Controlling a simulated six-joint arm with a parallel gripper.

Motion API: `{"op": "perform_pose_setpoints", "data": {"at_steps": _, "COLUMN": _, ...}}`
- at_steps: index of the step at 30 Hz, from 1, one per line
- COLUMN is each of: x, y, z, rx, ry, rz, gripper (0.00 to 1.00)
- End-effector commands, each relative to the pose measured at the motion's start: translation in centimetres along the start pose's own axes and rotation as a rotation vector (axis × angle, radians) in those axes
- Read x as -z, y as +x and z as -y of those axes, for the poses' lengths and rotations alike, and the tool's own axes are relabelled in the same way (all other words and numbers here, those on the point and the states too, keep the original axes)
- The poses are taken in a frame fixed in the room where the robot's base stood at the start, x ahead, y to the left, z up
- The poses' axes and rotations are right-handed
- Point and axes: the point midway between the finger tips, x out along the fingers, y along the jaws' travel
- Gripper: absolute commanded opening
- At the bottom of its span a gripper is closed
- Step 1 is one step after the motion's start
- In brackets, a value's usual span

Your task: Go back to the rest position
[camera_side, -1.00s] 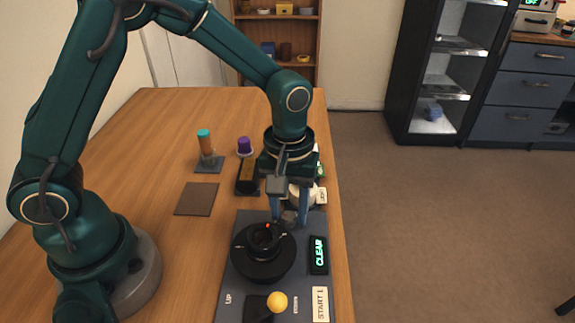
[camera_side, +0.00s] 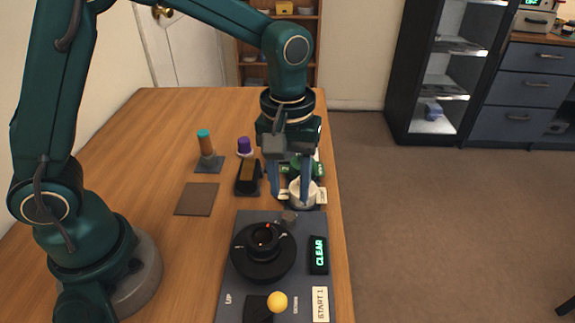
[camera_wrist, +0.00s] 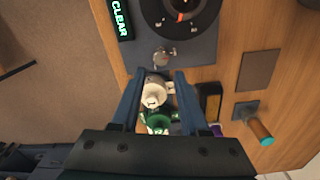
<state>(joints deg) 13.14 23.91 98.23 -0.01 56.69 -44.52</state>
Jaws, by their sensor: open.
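The white part (camera_side: 303,194) shows behind the fingers in the side view. The dark panel (camera_side: 236,285) bears a round black turntable (camera_side: 263,262), a yellow-knobbed lever (camera_side: 277,301) and a display reading CLEAR (camera_side: 319,254).
A brown pad (camera_side: 196,198), a stand with a teal-capped tool (camera_side: 207,150), a purple-topped piece (camera_side: 244,146) and a black-and-tan block (camera_side: 248,178) are on the table left of my gripper. The table's right edge is close. The left middle of the table is clear.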

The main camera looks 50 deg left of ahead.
Motion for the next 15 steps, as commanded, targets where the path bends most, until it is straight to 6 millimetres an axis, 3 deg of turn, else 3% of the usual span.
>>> {"op": "perform_pose_setpoints", "data": {"at_steps": 7, "x": 0.7, "y": -5.7, "z": 1.9, "rx": -0.113, "ry": -0.042, "rz": -0.127, "gripper": 0.45}}
{"op": "perform_pose_setpoints", "data": {"at_steps": 15, "x": -1.4, "y": -10.1, "z": 6.1, "rx": -0.193, "ry": 0.057, "rz": -0.284, "gripper": 0.45}}
